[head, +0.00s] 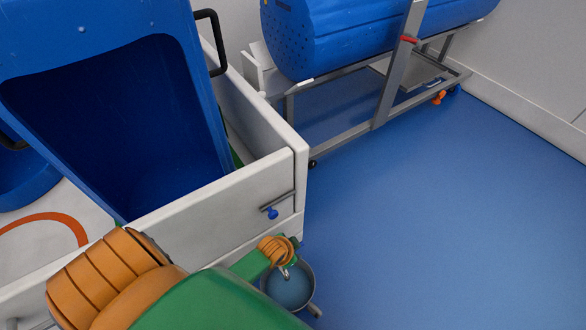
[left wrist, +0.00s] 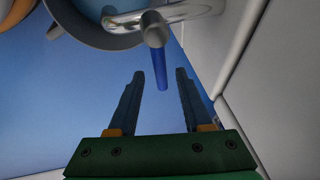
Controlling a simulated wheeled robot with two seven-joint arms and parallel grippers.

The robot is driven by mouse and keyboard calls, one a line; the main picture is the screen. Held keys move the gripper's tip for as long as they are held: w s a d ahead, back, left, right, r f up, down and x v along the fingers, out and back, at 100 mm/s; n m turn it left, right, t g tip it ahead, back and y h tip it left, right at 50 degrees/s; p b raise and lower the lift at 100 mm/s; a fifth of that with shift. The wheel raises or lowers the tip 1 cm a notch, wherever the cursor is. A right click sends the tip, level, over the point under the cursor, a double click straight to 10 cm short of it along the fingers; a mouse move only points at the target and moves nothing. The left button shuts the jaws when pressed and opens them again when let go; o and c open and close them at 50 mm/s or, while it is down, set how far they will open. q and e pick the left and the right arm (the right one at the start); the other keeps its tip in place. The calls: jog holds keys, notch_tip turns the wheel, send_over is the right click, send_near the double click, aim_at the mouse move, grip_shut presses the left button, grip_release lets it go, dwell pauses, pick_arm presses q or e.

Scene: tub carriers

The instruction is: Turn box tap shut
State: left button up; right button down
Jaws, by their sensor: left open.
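In the left wrist view, a grey tap pipe (left wrist: 153,32) crosses from the white wall at the right, with a straight blue handle (left wrist: 160,70) at its end. My left gripper (left wrist: 157,85) is open. Its dark fingers stand on either side of the handle's tip, with a gap on each side; depth is hard to judge. In the head view my arm covers the fingers. There, a grey bar with a blue knob (head: 271,213) sits on the front of the white box (head: 222,200); I cannot tell if it is the same tap. My right gripper is in neither view.
A round grey-rimmed vessel (head: 311,280), bluish inside, stands low beside my left wrist; its rim also shows in the wrist view (left wrist: 90,36). A large blue tub (head: 192,70) stands tilted in the box. A blue drum (head: 350,45) lies on a metal frame behind. Blue floor at the right is clear.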

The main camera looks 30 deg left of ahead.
pick_arm(q)
jog(key=p+v, duration=0.4)
jog(key=v, duration=0.2)
jog(key=shift+s+r, duration=0.2)
jog(key=shift+r, duration=0.2)
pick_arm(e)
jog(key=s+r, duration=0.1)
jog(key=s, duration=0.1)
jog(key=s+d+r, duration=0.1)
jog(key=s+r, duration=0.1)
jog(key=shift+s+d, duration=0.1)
